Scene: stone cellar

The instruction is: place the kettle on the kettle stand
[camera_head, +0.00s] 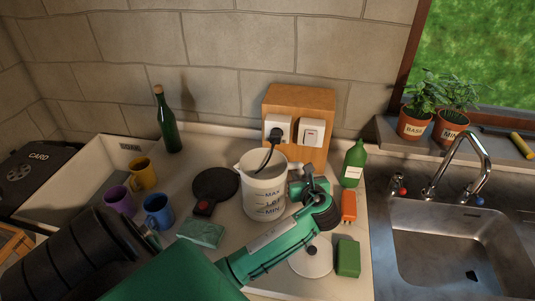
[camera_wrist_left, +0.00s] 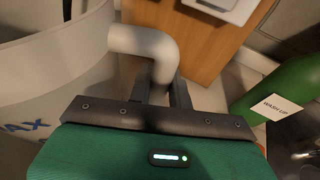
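The white kettle (camera_head: 264,196) with blue level marks stands upright, without a lid, near the middle of the counter. The black round kettle stand (camera_head: 213,184) with a red switch lies just left of it, apart from it. My left gripper (camera_head: 308,187) is at the kettle's right side. In the left wrist view its fingers (camera_wrist_left: 161,94) close around the white kettle handle (camera_wrist_left: 148,43). Whether the kettle's bottom touches the counter is hard to tell. A white round lid (camera_head: 311,258) lies in front, partly behind my arm. My right gripper is not in view.

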